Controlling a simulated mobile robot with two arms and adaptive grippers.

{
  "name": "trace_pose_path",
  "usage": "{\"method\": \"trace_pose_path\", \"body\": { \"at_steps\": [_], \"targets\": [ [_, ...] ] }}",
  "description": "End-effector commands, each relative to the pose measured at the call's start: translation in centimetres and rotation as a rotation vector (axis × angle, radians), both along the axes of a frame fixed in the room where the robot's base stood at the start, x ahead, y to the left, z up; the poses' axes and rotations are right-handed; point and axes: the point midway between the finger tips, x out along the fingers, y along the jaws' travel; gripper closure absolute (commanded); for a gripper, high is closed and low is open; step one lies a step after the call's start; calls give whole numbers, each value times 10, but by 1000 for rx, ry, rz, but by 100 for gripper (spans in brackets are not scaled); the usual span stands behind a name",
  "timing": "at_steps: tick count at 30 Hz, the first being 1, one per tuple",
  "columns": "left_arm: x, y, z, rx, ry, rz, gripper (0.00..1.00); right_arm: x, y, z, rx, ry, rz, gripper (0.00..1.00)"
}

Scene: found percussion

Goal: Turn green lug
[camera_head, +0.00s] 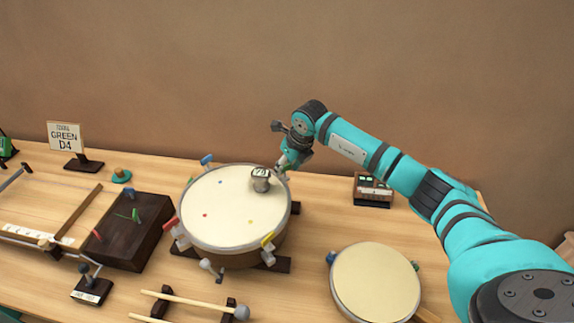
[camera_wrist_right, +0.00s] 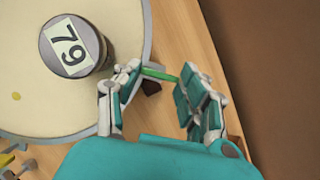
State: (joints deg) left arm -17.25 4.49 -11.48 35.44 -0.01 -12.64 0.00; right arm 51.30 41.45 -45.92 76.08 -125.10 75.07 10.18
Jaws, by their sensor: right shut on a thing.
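The large round drum (camera_head: 213,220) stands on the table with coloured lugs around its rim. The green lug (camera_wrist_right: 158,74) is at the drum's far right edge; in the head view it is mostly covered by my gripper. A sign (camera_head: 65,137) at the back left reads "GREEN D4". My left gripper is not in view.
A grey cylinder (camera_head: 260,185) labelled 79 stands on the drumhead close to my right gripper. A small drum (camera_head: 376,283) is at front right, and a dark device (camera_head: 373,192) is behind it. A dark box (camera_head: 128,238) with pegs is left. Mallets (camera_head: 195,302) lie in front.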

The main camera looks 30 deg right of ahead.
Motion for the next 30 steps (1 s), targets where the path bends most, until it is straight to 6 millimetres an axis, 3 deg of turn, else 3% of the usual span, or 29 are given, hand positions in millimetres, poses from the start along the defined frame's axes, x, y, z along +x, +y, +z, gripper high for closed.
{"method": "trace_pose_path", "body": {
  "at_steps": [4,11,22,23,27,30],
  "targets": [
    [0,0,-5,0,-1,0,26,0,-1,-2,-1,0,24,90],
    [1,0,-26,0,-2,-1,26,1,-3,-2,-1,-2,213,90],
    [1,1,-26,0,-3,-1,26,1,-2,1,0,-2,263,90],
    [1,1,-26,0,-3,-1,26,1,-2,1,-1,-2,262,56],
    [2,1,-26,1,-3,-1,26,1,-2,1,-1,-2,261,37],
    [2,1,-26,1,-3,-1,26,1,-2,1,0,-1,262,35]
  ]
}}
